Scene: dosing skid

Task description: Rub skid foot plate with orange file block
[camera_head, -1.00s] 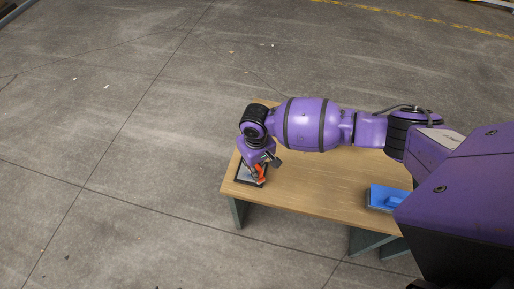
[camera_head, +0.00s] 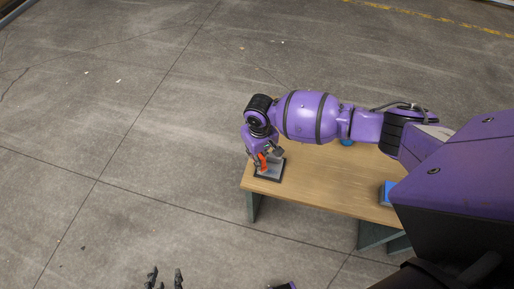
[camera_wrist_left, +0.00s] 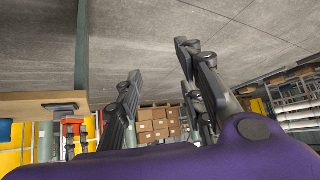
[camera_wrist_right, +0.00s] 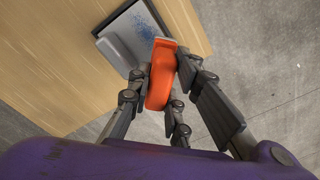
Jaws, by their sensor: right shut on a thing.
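The skid foot plate (camera_head: 271,173) is a flat grey plate with a dark rim at the table's left end. In the right wrist view the plate (camera_wrist_right: 117,38) shows a patch of blue specks near its corner. My right gripper (camera_head: 267,157) is shut on the orange file block (camera_wrist_right: 160,80), at the plate's left side in the head view. The fingers partly hide the block; I cannot tell whether it touches the plate. My left gripper (camera_head: 166,276) is at the bottom edge of the head view, away from the table, its fingers apart and empty.
The wooden table (camera_head: 325,185) has bare top right of the plate. A blue object (camera_head: 386,193) lies at its right, partly hidden by my arm. Another blue thing (camera_head: 346,142) shows behind the arm. Open concrete floor (camera_head: 120,130) lies left.

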